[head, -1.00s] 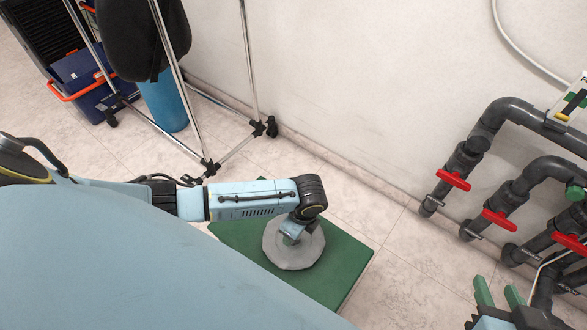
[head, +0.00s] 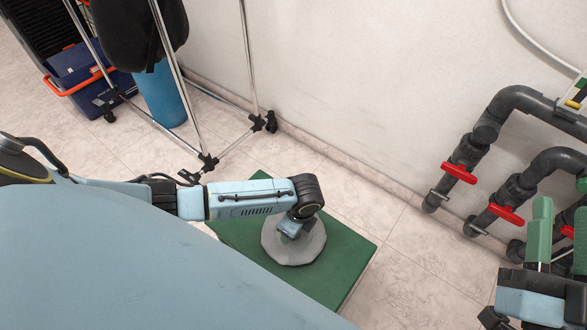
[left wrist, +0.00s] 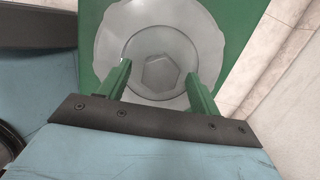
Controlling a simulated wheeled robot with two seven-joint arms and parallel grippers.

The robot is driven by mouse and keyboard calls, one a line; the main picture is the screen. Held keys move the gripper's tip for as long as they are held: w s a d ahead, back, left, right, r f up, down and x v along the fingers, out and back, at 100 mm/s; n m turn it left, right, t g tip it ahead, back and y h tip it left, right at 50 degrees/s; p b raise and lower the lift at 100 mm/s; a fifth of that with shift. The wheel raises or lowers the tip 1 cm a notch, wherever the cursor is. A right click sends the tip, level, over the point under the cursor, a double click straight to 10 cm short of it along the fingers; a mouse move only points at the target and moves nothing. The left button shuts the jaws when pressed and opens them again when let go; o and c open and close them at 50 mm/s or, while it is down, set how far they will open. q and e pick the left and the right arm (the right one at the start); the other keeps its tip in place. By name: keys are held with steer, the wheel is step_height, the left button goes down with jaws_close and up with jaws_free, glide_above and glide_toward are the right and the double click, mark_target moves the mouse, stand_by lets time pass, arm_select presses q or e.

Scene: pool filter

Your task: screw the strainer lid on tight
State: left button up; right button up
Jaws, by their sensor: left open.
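The strainer lid (head: 301,254) is a pale grey round disc over a green board on the floor. In the left wrist view the lid (left wrist: 110,35) has a raised hexagonal knob (left wrist: 160,72) at its centre. My left gripper (left wrist: 157,70) is open, its two green fingers over the lid on either side of the knob, with gaps visible. In the head view my left gripper (head: 293,230) points down at the lid, its fingers mostly hidden by the wrist. My right gripper (head: 562,210) is at the lower right, its green fingers apart and empty. The strainer body under the lid is hidden.
The green board (head: 345,262) lies on the tiled floor. Grey pipes (head: 525,98) with red valve handles (head: 459,172) stand at the right, near my right gripper. A chrome rack (head: 205,160), a blue cylinder (head: 160,97) and a blue crate (head: 85,75) stand at the upper left.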

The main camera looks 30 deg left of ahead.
arm_select(q)
steer(key=shift+c, duration=0.3)
jaws_close()
steer(key=shift+r, duration=0.1)
stand_by(0.4)
